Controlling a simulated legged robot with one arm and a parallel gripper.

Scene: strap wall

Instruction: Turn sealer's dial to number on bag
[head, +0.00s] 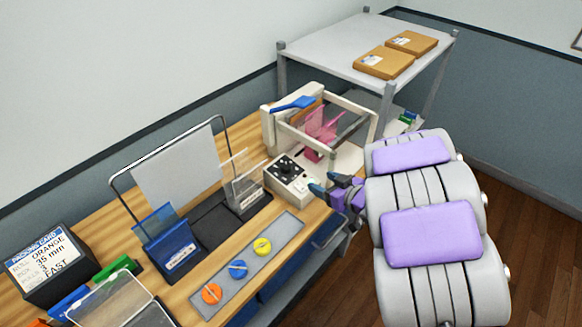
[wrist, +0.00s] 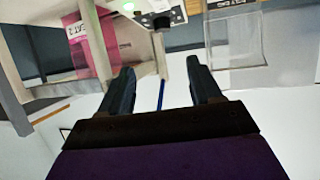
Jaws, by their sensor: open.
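The sealer (head: 368,125) is a pale framed machine at the back of the bench. Its control box (head: 292,182) has a black dial (head: 285,168) on top; the dial's setting is too small to read. The pink bag (head: 318,127) stands inside the frame. In the wrist view the bag (wrist: 92,55) carries a white label, partly cut off, seeming to end in "AT 2". My gripper (head: 333,187) is open and empty, just right of the control box. In the wrist view its fingers (wrist: 159,78) are apart, below the box's green light (wrist: 120,28) and dark dial (wrist: 161,21).
A packing card (head: 40,258) reads "ORANGE", "35 mm", "3" and "FAST". A grey strip (head: 250,268) holds orange, blue and yellow discs. A clear stand (head: 240,185) is left of the control box. A shelf (head: 345,38) with two cartons (head: 383,62) stands behind.

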